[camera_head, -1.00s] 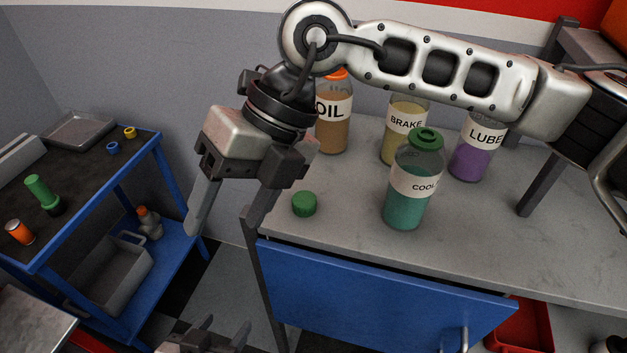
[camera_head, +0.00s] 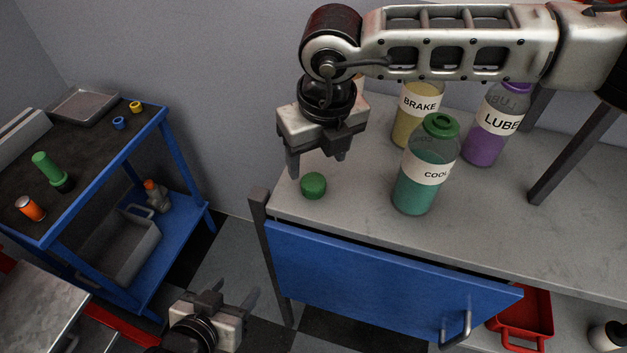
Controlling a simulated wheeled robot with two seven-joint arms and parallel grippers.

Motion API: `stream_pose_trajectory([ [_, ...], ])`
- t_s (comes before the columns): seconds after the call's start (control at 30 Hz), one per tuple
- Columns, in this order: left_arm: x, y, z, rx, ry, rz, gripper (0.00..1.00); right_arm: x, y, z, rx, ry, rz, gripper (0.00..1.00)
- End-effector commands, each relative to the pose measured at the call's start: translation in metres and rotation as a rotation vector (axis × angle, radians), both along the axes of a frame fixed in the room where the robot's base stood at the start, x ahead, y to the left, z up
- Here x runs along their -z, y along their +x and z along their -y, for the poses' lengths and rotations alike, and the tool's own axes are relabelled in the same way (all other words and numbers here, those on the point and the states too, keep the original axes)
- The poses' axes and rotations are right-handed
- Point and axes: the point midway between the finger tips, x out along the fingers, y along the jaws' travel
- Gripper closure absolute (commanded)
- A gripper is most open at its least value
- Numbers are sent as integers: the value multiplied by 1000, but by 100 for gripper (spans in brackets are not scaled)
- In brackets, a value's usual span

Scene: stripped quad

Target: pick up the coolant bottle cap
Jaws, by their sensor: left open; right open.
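The green cap (camera_head: 313,185) lies on the grey counter near its left front corner. The coolant bottle (camera_head: 422,178), teal with a "COOL" label and a green ring at its top, stands upright to the right of the cap. My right gripper (camera_head: 316,167) is open and points down just above or behind the cap. Its fingertips straddle the cap in the picture, but I cannot tell their exact height. My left gripper (camera_head: 236,293) is open and empty, low in front of the counter over the floor.
Brake (camera_head: 418,105) and lube (camera_head: 493,130) bottles stand behind the coolant bottle. The oil bottle is mostly hidden behind my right gripper. A blue cart (camera_head: 108,190) with small items stands at left. A red tray (camera_head: 525,318) sits below the counter.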

Motion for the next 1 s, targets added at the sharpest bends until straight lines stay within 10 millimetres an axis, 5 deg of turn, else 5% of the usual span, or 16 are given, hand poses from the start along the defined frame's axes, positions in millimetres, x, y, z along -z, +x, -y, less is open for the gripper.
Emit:
stream_pose_trajectory([
  [0.4, -11, 2, -2, 6, 19, 4, 43, 48, 3, -5, 0, 0, -1, 38],
  [0.7, -6, 1, -3, 7, 24, -5, 43, 54, 3, -6, -1, 0, 0, 38],
  [0.87, -6, 1, -3, 7, 23, -4, 43, 53, 3, -5, -1, 0, 0, 82],
  [1.0, -7, 1, -3, 6, 23, -1, 43, 53, 3, -5, -1, 0, 0, 85],
])
